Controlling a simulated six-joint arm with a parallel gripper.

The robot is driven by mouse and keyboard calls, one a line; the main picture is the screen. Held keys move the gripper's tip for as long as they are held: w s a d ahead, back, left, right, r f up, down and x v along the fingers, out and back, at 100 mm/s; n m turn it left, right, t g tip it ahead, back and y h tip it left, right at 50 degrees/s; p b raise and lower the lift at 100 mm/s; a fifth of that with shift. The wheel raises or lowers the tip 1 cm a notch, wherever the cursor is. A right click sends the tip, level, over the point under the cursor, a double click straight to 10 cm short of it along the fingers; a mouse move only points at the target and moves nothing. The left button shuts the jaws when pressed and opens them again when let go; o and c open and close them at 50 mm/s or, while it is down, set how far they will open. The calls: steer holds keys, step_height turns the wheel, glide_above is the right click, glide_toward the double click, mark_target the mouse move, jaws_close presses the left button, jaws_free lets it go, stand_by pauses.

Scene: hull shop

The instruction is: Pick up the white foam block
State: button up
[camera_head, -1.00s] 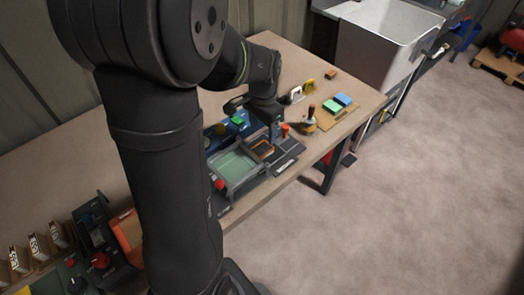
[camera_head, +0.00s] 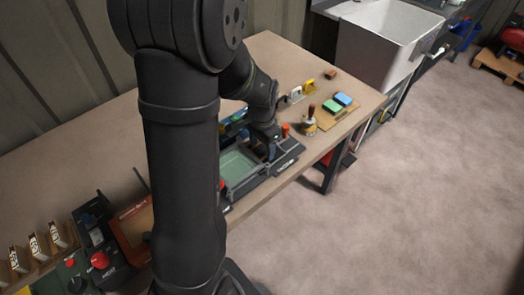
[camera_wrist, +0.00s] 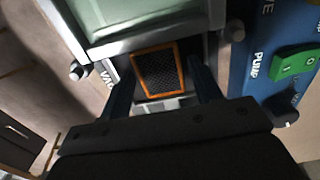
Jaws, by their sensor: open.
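I cannot clearly make out a white foam block in either view. A small white upright piece (camera_head: 296,94) stands on the bench behind my gripper, but I cannot tell that it is foam. In the head view my gripper (camera_head: 270,151) is low over the right part of a grey-framed unit with a pale green window (camera_head: 240,163). In the wrist view my gripper (camera_wrist: 162,82) is open. An orange-framed dark mesh panel (camera_wrist: 158,73) shows between its fingers, and I see no block there. My arm hides part of the bench.
A green block (camera_head: 333,105) and a blue block (camera_head: 343,98) lie on a board at the right. A brown-handled tool (camera_head: 309,122) stands nearer. A blue panel with a green switch (camera_wrist: 293,66) borders the unit.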

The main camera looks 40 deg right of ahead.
mark_target(262, 149)
steer(key=c, duration=0.9)
steer(key=shift+o, duration=0.2)
steer(key=shift+r, duration=3.5)
